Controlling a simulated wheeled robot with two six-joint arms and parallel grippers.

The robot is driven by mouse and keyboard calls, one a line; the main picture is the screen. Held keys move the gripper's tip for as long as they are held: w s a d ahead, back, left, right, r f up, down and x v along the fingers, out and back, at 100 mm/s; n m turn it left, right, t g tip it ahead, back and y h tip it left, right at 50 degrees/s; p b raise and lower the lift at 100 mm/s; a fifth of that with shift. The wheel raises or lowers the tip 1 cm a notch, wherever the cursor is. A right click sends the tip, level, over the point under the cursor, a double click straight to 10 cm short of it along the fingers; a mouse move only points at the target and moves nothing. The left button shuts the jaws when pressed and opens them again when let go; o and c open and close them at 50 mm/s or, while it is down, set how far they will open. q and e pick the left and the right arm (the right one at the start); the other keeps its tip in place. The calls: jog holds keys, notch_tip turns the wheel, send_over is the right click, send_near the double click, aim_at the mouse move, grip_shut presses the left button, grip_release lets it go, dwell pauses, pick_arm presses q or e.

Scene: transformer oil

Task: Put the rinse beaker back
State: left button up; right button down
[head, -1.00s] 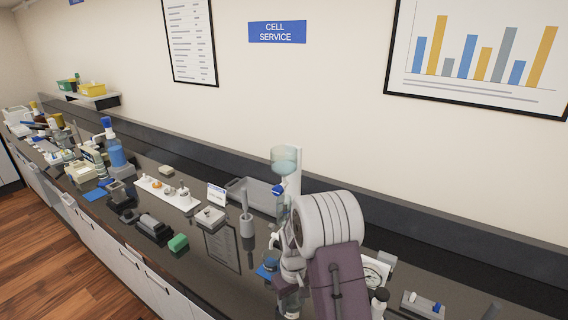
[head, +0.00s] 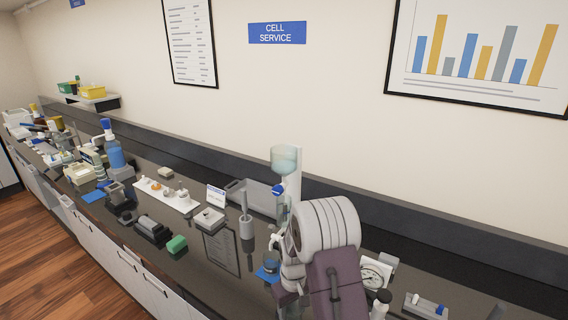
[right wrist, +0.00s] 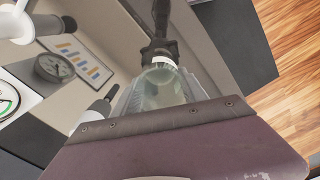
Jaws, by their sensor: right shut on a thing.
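A clear glass vessel with pale liquid (right wrist: 165,88), apparently the rinse beaker, shows in the right wrist view just beyond the plate of my right gripper (right wrist: 160,112). The gripper is shut on it; the fingertips are largely hidden. In the head view my right wrist covers most of the gripper (head: 290,285), and a little glass shows low beneath it (head: 290,306). A small beaker with dark blue contents (head: 271,262) stands on a blue mat (head: 264,274) just left of the gripper. My left gripper is out of view.
A glass reservoir with pale liquid (head: 285,158) stands on a white column behind my wrist. A round dial (head: 374,275) and a dark bottle (head: 381,303) are close on the right. A grey holder (head: 247,228) and a grey tray (head: 262,197) stand to the left.

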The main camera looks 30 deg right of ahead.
jog(key=shift+f, duration=0.2)
jog(key=shift+c, duration=1.1)
grip_release()
notch_tip(320, 180, up, 9)
